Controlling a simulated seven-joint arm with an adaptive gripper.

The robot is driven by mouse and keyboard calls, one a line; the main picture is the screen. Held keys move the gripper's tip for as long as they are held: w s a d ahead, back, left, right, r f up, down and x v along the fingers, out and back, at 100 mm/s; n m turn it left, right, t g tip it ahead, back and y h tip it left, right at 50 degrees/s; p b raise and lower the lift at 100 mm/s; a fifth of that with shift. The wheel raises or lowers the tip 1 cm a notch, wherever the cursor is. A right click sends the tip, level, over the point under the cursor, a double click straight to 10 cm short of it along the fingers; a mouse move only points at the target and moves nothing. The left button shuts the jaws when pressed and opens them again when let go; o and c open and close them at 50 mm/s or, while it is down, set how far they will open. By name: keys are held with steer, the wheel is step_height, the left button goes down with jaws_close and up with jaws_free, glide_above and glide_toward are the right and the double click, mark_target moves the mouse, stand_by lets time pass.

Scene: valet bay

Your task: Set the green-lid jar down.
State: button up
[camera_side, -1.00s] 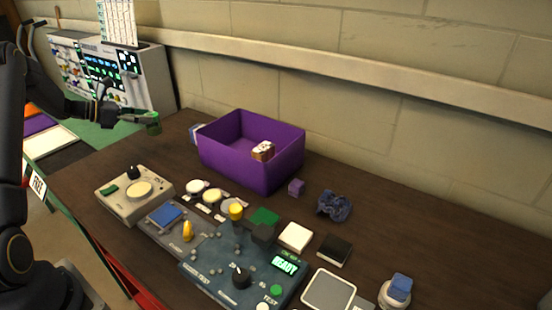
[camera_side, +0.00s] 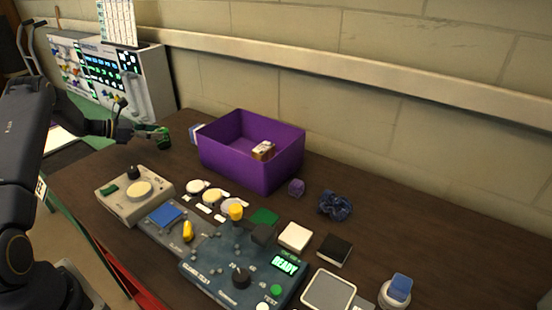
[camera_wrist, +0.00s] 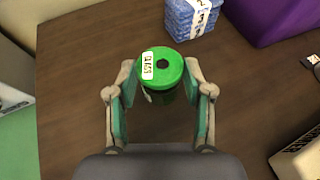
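The green-lid jar (camera_wrist: 161,67) is between the two fingers of my gripper (camera_wrist: 160,82) in the wrist view. Its lid is bright green with a dark centre spot and a white label. The fingers sit against its left and right sides, so the gripper looks shut on it. The side view shows the jar (camera_side: 163,139) small and dark green at the end of my gripper (camera_side: 158,133). It is over the far left part of the dark wooden table (camera_side: 420,225), low down. I cannot tell whether its base touches the wood.
A purple bin (camera_side: 235,163) stands right of the jar, with a blue-and-white stack (camera_wrist: 190,18) beside it. A beige dial box (camera_side: 135,195) and a control panel (camera_side: 225,270) lie nearer. Bare wood surrounds the jar.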

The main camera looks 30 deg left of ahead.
steer(key=o, duration=0.5)
steer(key=shift+c, duration=0.2)
